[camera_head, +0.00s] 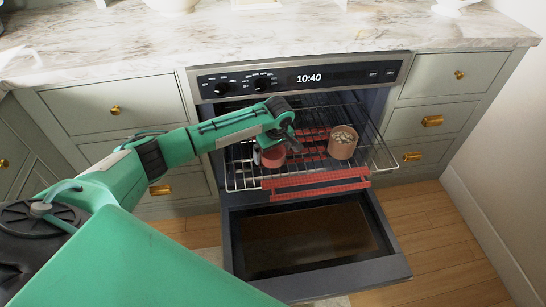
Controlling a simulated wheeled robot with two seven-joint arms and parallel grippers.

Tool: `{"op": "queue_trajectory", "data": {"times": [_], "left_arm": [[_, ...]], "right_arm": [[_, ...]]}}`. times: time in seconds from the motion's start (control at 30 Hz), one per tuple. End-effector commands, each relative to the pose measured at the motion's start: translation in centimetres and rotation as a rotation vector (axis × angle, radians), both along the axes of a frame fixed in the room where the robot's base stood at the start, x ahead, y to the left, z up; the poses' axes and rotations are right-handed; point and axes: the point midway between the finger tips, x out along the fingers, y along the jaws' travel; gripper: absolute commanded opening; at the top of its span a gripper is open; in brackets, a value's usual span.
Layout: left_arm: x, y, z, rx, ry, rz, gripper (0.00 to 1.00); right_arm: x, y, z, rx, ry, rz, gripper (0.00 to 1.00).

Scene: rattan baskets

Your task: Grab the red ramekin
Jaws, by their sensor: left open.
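A red ramekin (273,158) sits on the pulled-out oven rack, at the left of the rack. My left gripper (276,146) is over this ramekin, pointing down, with its jaws open. Its fingers are small in the view and partly hidden by the wrist, so I cannot tell whether they touch the ramekin. A second ramekin (342,144), pinkish-brown with pale contents, stands to the right on the same rack. My right gripper is not in view.
The wire rack (383,156) extends from the oven, with a red strip (315,186) along its front. The oven door (384,275) hangs open below. The oven's control panel (345,76) and a marble counter (350,28) are above. Drawers flank both sides.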

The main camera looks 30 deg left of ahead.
Motion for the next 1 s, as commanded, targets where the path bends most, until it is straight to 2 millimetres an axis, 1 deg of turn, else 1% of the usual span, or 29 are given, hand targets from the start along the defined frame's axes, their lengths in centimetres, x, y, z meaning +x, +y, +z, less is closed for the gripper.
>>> {"op": "queue_trajectory", "data": {"times": [0.07, 0.1, 0.17, 0.3, 0.57, 0.73, 0.87, 0.97, 1.0], "left_arm": [[0.0, 0.0, 0.0, 0.0, 0.0, 0.0, 0.98], [0.0, 0.0, 0.0, 0.0, 0.0, 0.0, 0.9], [0.0, 0.0, 0.0, 0.0, 0.0, 0.0, 0.78], [0.0, 0.0, 0.0, 0.0, 0.0, 0.0, 0.51], [0.0, 0.0, 0.2, 0.0, 0.0, 0.0, 0.5], [0.1, 0.0, 1.2, -0.001, -0.002, 0.001, 0.5], [0.1, 0.0, 3.2, -0.002, -0.003, 0.0, 0.5], [0.1, -0.1, 5.5, -0.003, -0.004, -0.001, 0.5], [0.1, 0.0, 6.6, -0.001, -0.004, -0.001, 0.5]], "right_arm": [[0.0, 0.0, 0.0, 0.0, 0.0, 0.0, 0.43], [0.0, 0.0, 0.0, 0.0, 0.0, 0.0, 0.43], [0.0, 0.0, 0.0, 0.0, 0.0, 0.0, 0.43], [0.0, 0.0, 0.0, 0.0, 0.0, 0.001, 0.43], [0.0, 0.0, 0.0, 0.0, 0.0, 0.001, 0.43], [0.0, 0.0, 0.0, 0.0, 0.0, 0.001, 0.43], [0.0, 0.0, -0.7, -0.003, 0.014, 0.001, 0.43], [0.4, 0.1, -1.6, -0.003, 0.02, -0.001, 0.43], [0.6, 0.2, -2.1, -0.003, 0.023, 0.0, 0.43]]}}
